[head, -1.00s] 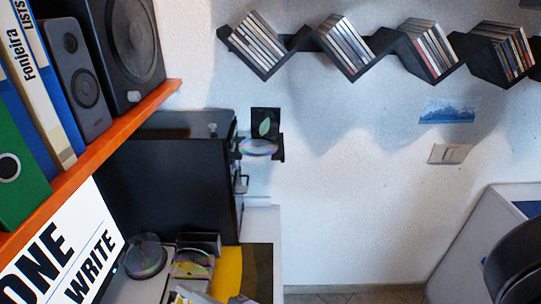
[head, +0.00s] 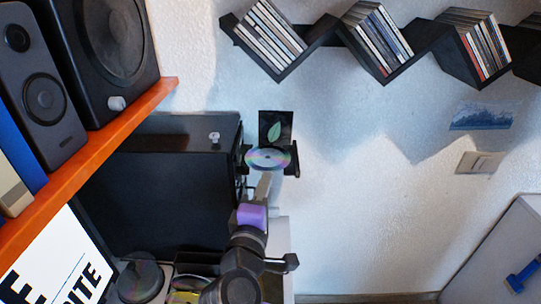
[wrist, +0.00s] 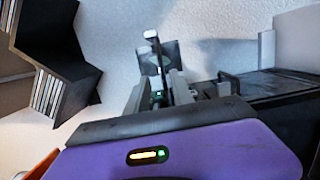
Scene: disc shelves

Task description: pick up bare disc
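A bare shiny disc (head: 268,158) lies flat in the open tray at the side of the black computer tower (head: 180,175). A black card with a green leaf (head: 274,130) stands behind it. My gripper (head: 264,182) reaches up from below, and its tip is at the near edge of the disc; I cannot tell whether it touches. In the wrist view my gripper's fingers (wrist: 160,65) point away from the purple body towards the wall. The disc is not clear there. I cannot make out whether the fingers are apart or closed.
A black zigzag shelf (head: 325,35) with several cases hangs on the wall. An orange shelf (head: 100,140) with speakers (head: 105,45) is at left. Another disc stack (head: 140,278) stands at lower left.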

